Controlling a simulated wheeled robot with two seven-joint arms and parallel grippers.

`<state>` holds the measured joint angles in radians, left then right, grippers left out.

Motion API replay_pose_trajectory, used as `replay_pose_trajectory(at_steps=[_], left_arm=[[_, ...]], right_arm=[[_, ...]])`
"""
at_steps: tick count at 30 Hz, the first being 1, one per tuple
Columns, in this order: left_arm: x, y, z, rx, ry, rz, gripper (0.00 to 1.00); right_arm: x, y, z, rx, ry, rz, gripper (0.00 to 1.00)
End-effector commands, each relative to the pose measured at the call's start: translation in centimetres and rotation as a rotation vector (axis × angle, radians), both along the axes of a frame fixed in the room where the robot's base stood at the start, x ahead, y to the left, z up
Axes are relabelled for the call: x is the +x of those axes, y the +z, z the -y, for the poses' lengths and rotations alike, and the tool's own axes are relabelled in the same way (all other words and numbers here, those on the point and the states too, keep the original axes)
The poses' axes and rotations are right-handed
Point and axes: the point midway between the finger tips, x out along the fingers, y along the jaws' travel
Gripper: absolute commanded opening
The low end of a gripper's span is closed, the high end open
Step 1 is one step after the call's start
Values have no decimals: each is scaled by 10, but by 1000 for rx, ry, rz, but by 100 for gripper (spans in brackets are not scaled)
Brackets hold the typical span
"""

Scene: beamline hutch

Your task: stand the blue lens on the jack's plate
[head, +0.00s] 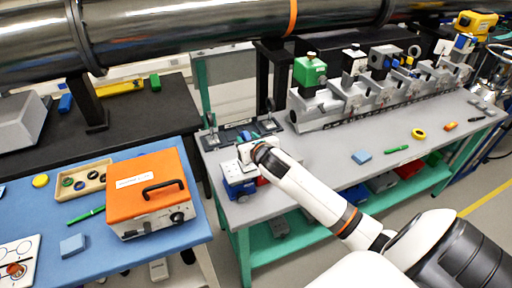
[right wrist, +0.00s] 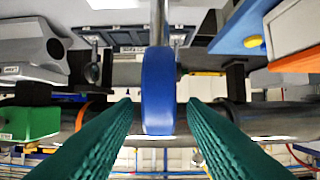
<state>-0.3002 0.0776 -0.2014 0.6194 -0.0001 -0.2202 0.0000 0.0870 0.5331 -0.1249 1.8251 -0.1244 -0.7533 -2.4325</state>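The blue lens (right wrist: 158,90) shows edge-on in the right wrist view, with a metal post running from it toward the top of the picture. In the head view a small blue part of the lens (head: 246,135) shows at the end of my right arm. My right gripper (right wrist: 158,108) is open, with its green fingers on either side of the lens and a gap on both sides. In the head view the right gripper (head: 245,150) is above a blue jack (head: 238,187), which it partly covers. The lens's foot is hidden. My left gripper is out of view.
A grey bench (head: 330,165) carries a rail with a green-topped mount (head: 310,70) and several grey mounts. A dark tray (head: 222,137) lies behind the gripper. An orange box (head: 150,190) stands on the blue table at left.

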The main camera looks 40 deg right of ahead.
Motion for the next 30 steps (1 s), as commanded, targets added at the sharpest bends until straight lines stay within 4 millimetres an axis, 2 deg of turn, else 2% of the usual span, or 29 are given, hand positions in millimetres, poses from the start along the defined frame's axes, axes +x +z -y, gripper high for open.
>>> replay_pose_trajectory(at_steps=[1, 6, 12, 17, 30], left_arm=[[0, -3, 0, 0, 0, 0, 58], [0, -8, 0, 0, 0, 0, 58], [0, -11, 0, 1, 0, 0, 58], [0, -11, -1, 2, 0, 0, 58], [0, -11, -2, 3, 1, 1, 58]], right_arm=[[-11, 2, -2, -4, 3, 0, 38], [-43, 14, -10, -3, 3, -1, 38], [-67, 24, -16, -2, 1, 0, 38], [-73, 27, -17, 0, -1, 0, 38], [-73, 28, -17, 0, -1, 0, 38]])
